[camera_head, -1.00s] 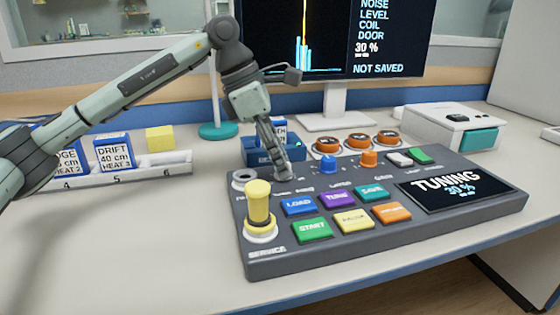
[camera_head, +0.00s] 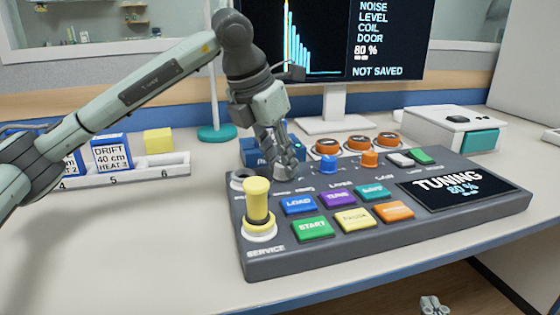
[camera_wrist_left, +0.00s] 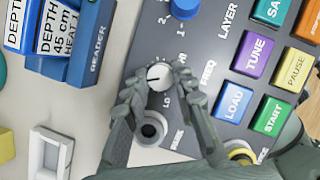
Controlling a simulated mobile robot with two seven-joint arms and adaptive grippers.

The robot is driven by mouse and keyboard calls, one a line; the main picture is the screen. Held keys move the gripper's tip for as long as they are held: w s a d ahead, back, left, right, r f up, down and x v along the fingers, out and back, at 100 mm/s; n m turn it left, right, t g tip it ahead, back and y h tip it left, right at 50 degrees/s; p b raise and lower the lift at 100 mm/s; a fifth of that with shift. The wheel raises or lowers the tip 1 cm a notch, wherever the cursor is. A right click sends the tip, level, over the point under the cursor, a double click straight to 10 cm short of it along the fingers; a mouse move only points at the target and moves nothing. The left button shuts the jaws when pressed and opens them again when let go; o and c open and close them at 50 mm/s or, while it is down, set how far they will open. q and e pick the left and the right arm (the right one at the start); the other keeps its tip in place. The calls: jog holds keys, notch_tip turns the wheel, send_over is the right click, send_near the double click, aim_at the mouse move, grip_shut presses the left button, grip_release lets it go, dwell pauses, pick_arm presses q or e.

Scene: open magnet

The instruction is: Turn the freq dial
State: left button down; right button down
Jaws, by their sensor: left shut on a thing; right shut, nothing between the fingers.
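The freq dial (camera_wrist_left: 159,77) is a round light knob with a dark pointer line, beside the FREQ lettering in the left wrist view. My left gripper (camera_head: 284,172) is at the console's back left; its fingers also show in the left wrist view (camera_wrist_left: 165,98), closed around the dial. They hide the dial in the head view. The console (camera_head: 340,243) has a tilted display (camera_head: 458,189) reading "TUNING 80 %". The monitor (camera_head: 335,40) reads "80 %" and "NOT SAVED". My right gripper (camera_head: 433,305) is low at the bottom right, shut and empty, away from the console.
A blue layer knob (camera_head: 328,165) and an orange knob (camera_head: 370,160) stand right of my left gripper. A yellow service plunger (camera_head: 257,203) is in front. A blue reader (camera_head: 256,152) stands behind. Coloured buttons, including START (camera_head: 313,229), fill the front.

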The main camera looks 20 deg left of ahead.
dwell(0.3)
pick_arm(q)
jog(key=c, duration=1.2)
grip_release()
jog(key=v, duration=1.2)
jog(key=shift+d, duration=0.1)
